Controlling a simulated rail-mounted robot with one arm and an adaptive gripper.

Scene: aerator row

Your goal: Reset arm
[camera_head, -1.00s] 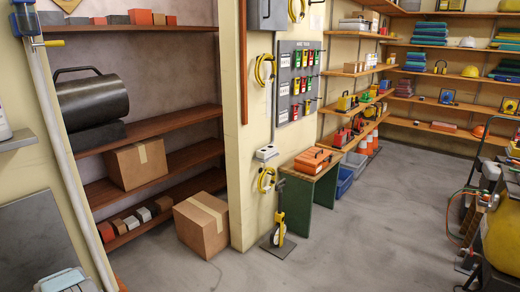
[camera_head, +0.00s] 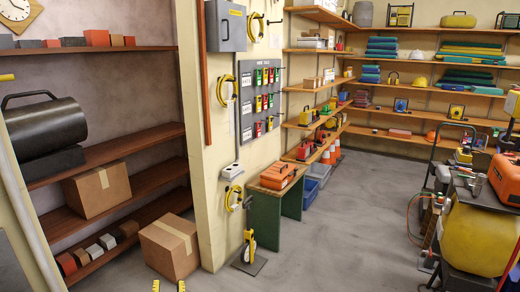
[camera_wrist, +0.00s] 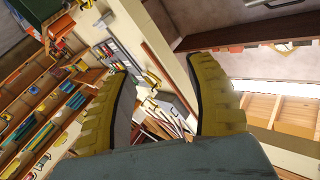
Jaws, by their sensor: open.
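My gripper (camera_wrist: 160,68) shows in the wrist view as two thick yellow ridged fingers standing wide apart, with dark inner faces. Nothing is held between them; only the distant room shows through the gap. The wrist view is strongly tilted, with shelves at left and a pale frame at right. In the head view, two small yellow tips with dark marks stick up at the bottom edge and look like my fingertips (camera_head: 168,286). The rest of my arm is out of that view.
Left are shelves with a black cylinder (camera_head: 45,127) and cardboard box (camera_head: 98,190); another box (camera_head: 170,247) stands on the floor. A green bench (camera_head: 266,215) carries an orange case (camera_head: 278,176). A yellow tank (camera_head: 478,238) stands right. The middle grey floor (camera_head: 345,240) is clear.

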